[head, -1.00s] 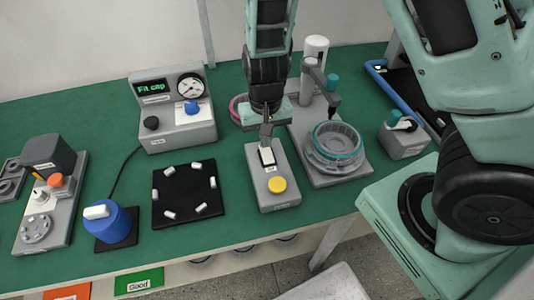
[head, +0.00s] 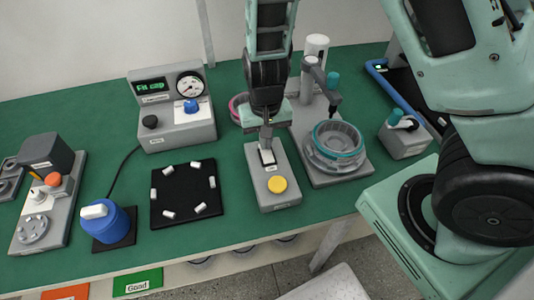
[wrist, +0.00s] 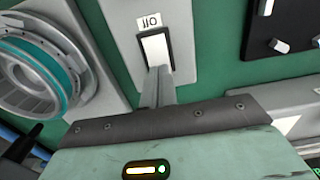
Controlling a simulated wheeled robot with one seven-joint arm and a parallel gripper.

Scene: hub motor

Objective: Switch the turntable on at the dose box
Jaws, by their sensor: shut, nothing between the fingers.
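The dose box (head: 284,198) is a grey box with a yellow round button (head: 277,184) at its near end and a white rocker switch (head: 267,157) in a dark frame toward its far end. The switch also shows in the wrist view (wrist: 154,49), beside a small label that seems to read "Off" upside down. My gripper (head: 266,147) is shut and empty, pointing down at the far end of the switch. In the wrist view its fingertips (wrist: 159,72) overlap the switch's edge; I cannot tell whether they touch it. The turntable (head: 338,152), with a teal ring, stands to the right.
A grey console (head: 180,135) with a gauge and a lit display stands to the left. A black mat (head: 185,194) with several white pieces lies left of the dose box. A blue container (head: 114,224) stands farther left. A small grey box (head: 405,142) stands right of the turntable.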

